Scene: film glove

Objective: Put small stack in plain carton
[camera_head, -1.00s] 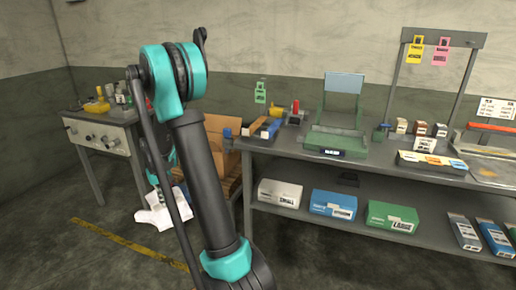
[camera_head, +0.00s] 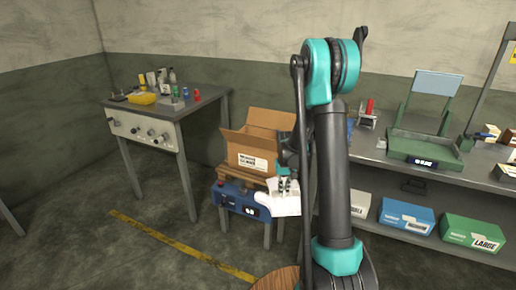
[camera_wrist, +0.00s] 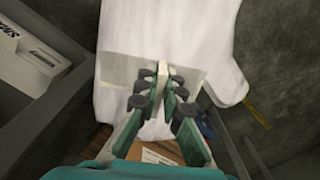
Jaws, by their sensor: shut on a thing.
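A white glove-shaped stack (camera_head: 288,205) hangs from my gripper (camera_head: 285,186), in front of the table's left end. In the wrist view my gripper (camera_wrist: 163,92) is shut on the white stack (camera_wrist: 170,28), with a pale edge pinched between the fingertips. An open brown carton (camera_head: 250,158) with raised flaps and a white printed label stands just left of my gripper. The stack is outside it, lower and to the right. A strip of brown cardboard with a label shows at the bottom of the wrist view. My arm hides part of the carton's right side.
A blue device (camera_head: 240,200) sits below the carton in front. A grey side table (camera_head: 190,102) with bottles stands at left. The long workbench (camera_head: 460,177) is at right, with white, blue (camera_head: 407,216) and green (camera_head: 472,231) boxes on its lower shelf. Floor at left is open.

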